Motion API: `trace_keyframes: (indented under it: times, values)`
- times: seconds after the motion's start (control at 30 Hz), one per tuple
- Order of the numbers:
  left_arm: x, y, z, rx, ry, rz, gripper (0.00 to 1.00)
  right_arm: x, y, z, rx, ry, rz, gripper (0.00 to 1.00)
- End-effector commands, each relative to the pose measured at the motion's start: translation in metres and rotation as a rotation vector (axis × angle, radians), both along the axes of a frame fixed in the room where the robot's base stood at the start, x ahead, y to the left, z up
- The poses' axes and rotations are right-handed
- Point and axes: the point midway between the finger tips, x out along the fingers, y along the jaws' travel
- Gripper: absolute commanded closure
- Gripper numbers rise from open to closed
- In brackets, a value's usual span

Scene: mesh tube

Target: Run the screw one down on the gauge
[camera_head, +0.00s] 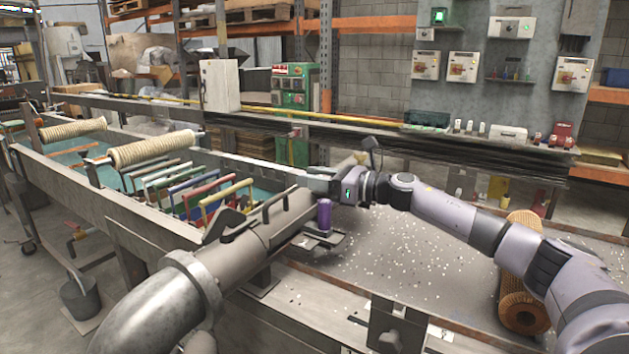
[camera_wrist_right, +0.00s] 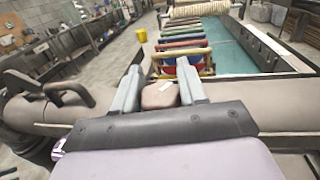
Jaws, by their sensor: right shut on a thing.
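My right gripper (camera_head: 318,180) is above the end of a thick grey pipe (camera_head: 262,238). In the right wrist view the jaws (camera_wrist_right: 160,92) are closed around a brownish block (camera_wrist_right: 160,97) with a small white mark on top. In the head view this block cannot be made out. I cannot pick out the screw or the gauge with certainty. A purple cylinder (camera_head: 324,215) stands upright on a small dark plate just below my right gripper. My left gripper is not in view.
Several coloured frames (camera_head: 188,182) stand in a trough (camera_head: 55,187) left of the pipe, near pale rolls (camera_head: 152,150). The speckled grey tabletop (camera_head: 405,250) between is mostly clear.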

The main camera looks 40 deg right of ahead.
Motion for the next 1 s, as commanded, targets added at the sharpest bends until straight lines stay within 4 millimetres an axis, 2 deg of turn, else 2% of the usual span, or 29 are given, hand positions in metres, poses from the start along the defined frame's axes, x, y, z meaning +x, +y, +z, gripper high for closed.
trace_keyframes:
  times: [0.23,0.6,1.0]
  values:
    - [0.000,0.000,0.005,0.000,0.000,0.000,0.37,0.000,-0.002,0.000,-0.003,0.003,-0.132,0.89]
    - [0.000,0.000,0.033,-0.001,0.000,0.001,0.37,0.001,-0.005,0.002,0.000,0.002,-0.303,0.89]
    - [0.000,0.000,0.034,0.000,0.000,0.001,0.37,0.001,-0.005,-0.001,-0.001,0.000,-0.326,0.89]
